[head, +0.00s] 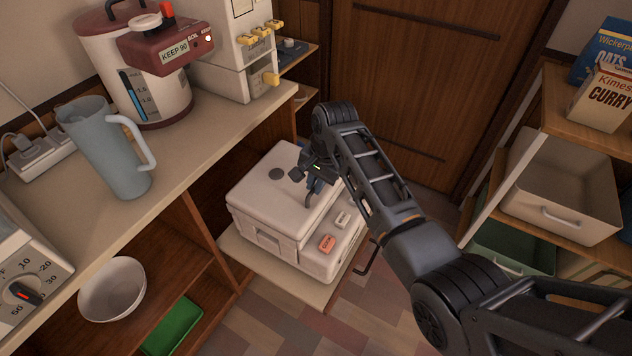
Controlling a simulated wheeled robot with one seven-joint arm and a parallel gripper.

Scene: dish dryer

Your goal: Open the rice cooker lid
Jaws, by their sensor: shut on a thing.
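The rice cooker (290,262) is a white box-shaped appliance with an orange button (327,243) and a pale button on its front panel. It stands on a low pulled-out shelf. Its lid (262,198) is a flat white top with a dark round spot, and it looks down. My gripper (312,190) is at the lid's edge on the button side, its fingers pointing down and shut on the lid there. My gripper and arm partly hide the exact contact and the far right of the cooker.
The counter at left holds a grey-blue pitcher (112,150), a red-and-white water heater (135,70) and a white dispenser (240,50). A white bowl (112,289) and a green item (172,327) are below. Shelves with bins (560,205) stand right; a wooden door (425,90) is behind.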

